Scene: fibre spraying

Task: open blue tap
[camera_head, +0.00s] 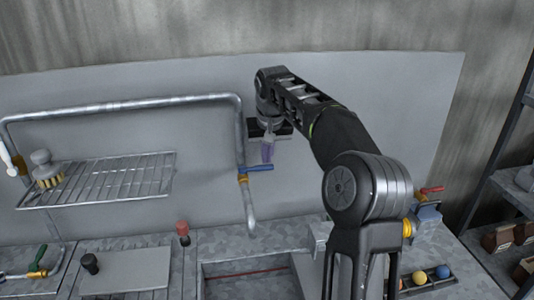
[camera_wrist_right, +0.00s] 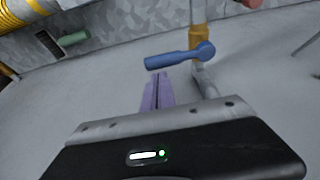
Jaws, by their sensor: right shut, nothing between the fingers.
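The blue tap (camera_head: 258,168) is a lever handle on the vertical metal pipe at the back wall, sticking out to the right of a brass fitting. It also shows in the wrist view (camera_wrist_right: 180,60), with its lever pointing left from the pipe. My right gripper (camera_head: 267,157) is just above the lever in the head view, its purple fingers pointing down. In the wrist view the purple fingers (camera_wrist_right: 157,80) are shut together with nothing between them. Their tips end close to the lever. I cannot tell whether they touch it. My left gripper is out of view.
A metal pipe (camera_head: 120,106) runs along the wall above a wire rack (camera_head: 110,180) with a brush (camera_head: 46,170). A red-handled tap (camera_head: 431,189) is at the right. A sink opening (camera_head: 245,279) lies below the pipe. A tray of coloured balls (camera_head: 430,277) is at the lower right.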

